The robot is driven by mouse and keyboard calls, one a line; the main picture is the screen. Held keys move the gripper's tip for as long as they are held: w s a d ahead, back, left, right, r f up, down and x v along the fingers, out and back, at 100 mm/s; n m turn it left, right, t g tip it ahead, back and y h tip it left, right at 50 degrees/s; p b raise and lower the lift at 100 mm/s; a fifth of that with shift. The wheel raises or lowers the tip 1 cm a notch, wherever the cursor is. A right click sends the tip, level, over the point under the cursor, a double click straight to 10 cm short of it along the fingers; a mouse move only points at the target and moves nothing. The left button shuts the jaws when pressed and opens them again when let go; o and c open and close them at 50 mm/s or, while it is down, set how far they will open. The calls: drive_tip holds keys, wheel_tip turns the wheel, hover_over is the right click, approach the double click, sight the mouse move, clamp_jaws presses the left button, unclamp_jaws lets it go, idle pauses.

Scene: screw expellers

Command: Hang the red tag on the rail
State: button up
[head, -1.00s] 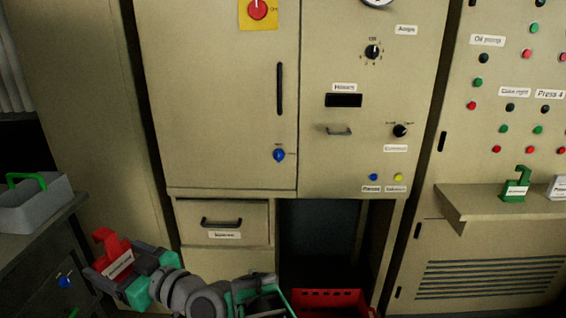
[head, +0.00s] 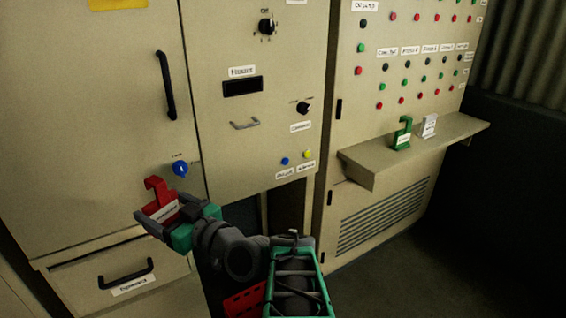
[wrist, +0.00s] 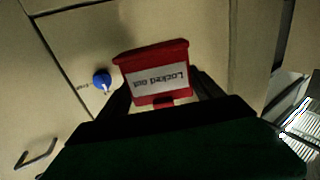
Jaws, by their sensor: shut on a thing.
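The red tag (head: 160,201) has a hook at its top and a white label. In the wrist view the red tag (wrist: 154,73) shows its label, "Locked out", upside down. My gripper (head: 167,216) is shut on the tag's lower part and holds it upright in front of the cabinet, just below and left of a blue knob (head: 180,169). The knob also shows in the wrist view (wrist: 101,80), beside the tag. I cannot tell which part is the rail; a long dark vertical handle (head: 166,85) is on the cabinet door, and a small grey handle (head: 245,124) is on the panel to the right.
A drawer with a black handle (head: 126,273) is at lower left. A shelf (head: 460,135) at right bears a green tag (head: 403,133) and a white tag (head: 429,126). A red crate (head: 243,302) is low beside my arm. Dark floor lies at lower right.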

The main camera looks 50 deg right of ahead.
drive_tip(key=s+d+r+m+h, duration=0.2)
drive_tip(key=s+d+h, duration=0.15)
drive_tip(key=d, duration=0.45)
drive_tip(key=s+d+r+m+h, duration=0.1)
drive_tip(key=s+d+r+h, duration=0.1)
drive_tip(key=s+d, duration=0.45)
drive_tip(key=s+d+r+m+h, duration=0.2)
drive_tip(key=s+d+h, duration=0.1)
drive_tip(key=d, duration=0.6)
drive_tip(key=shift+g, duration=0.3)
drive_tip(key=shift+p+x, duration=4.4)
drive_tip(key=shift+x, duration=3.7)
wheel_tip(320, 180, down, 2)
drive_tip(key=b, duration=0.2)
drive_tip(key=shift+f+b, duration=0.1)
drive_tip(key=shift+b, duration=0.2)
drive_tip(key=o, duration=1.5)
drive_tip(key=shift+c, duration=0.2)
drive_tip(key=shift+s, duration=0.15)
